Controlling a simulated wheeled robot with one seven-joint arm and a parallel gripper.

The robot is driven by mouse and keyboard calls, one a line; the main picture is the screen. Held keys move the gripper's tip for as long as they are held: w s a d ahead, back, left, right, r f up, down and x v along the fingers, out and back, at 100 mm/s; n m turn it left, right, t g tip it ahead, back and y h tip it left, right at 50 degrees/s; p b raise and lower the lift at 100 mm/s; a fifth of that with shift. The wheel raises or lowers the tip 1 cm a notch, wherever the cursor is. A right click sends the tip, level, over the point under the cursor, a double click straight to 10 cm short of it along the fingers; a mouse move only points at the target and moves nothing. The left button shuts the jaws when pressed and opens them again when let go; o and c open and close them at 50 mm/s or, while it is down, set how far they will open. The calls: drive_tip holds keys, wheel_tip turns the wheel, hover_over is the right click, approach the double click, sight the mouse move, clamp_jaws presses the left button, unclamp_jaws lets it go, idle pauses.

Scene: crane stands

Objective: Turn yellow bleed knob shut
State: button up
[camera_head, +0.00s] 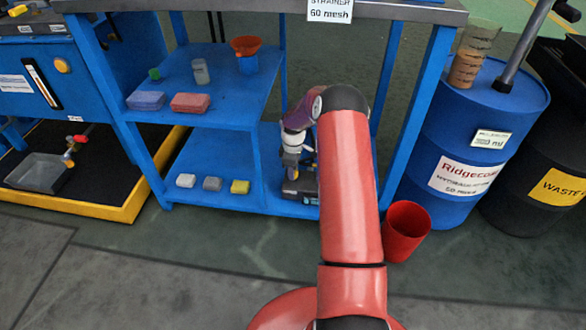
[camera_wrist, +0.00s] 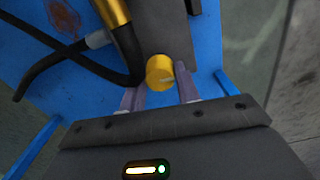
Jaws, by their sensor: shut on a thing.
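The yellow bleed knob (camera_wrist: 160,72) is a small round yellow knob with a pale mark on its face. It shows in the middle of the wrist view, on a dark grey block (camera_wrist: 165,25). My gripper (camera_wrist: 160,88) has one finger on each side of the knob and is shut on it. The knob cannot be made out in the head view.
A black hose with a brass fitting (camera_wrist: 113,12) runs close to the knob's left. The blue shelf stand (camera_head: 245,165) has posts around my arm. A red bucket (camera_head: 405,230) and blue drum (camera_head: 480,130) stand at right. Sponges (camera_head: 212,184) lie on the lower shelf.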

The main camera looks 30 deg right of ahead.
drive_tip(key=shift+n, duration=0.5)
drive_tip(key=o, duration=1)
drive_tip(key=shift+r+p, duration=0.7)
drive_tip(key=shift+r, duration=3.15)
